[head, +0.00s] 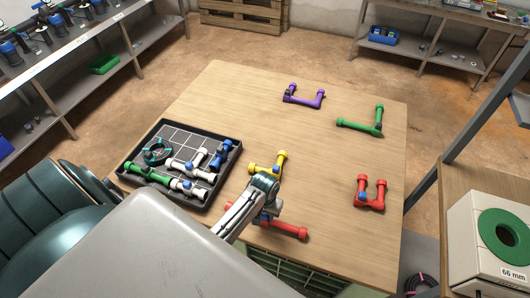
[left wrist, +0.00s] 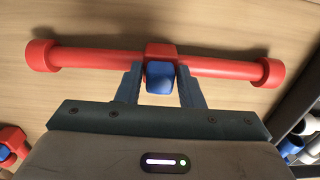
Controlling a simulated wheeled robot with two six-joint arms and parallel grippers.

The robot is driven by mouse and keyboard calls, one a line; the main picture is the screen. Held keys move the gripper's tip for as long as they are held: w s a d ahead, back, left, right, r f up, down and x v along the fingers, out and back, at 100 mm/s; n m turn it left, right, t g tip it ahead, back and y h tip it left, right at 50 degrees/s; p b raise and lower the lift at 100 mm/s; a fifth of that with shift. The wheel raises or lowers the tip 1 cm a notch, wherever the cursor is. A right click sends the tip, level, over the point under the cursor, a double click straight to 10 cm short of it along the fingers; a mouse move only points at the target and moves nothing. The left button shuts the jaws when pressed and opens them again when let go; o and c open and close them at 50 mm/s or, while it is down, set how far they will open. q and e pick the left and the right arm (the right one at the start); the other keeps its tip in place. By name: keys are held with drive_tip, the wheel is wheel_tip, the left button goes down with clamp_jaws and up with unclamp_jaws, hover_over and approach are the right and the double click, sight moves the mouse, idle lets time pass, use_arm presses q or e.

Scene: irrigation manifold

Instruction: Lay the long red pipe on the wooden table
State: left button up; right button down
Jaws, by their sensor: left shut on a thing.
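The long red pipe (head: 286,229) is at the near edge of the wooden table (head: 330,150) in the head view, partly hidden by my left arm. My left gripper (head: 268,211) is shut on its middle. In the left wrist view, the pipe (left wrist: 95,57) lies across the picture with a wide collar at each end. My left gripper's fingers (left wrist: 160,82) close on the middle red block with a blue part. The wood is close behind the pipe, with a shadow beside it; I cannot tell whether they touch. My right gripper is not in view.
A black tray (head: 219,183) with green, white and blue parts stands left. A yellow pipe (head: 265,169) lies just beyond my gripper. Purple (head: 304,99), green (head: 361,124) and red (head: 370,204) pipe pieces lie farther off. The table's middle is clear. A white box (head: 487,250) stands right.

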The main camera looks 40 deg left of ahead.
use_arm(q)
drive_tip(key=shift+f, duration=0.1)
drive_tip(key=o, duration=1.1)
drive_tip(key=shift+c, duration=0.2)
wheel_tip(320, 180, up, 12)
drive_tip(key=b, duration=0.3)
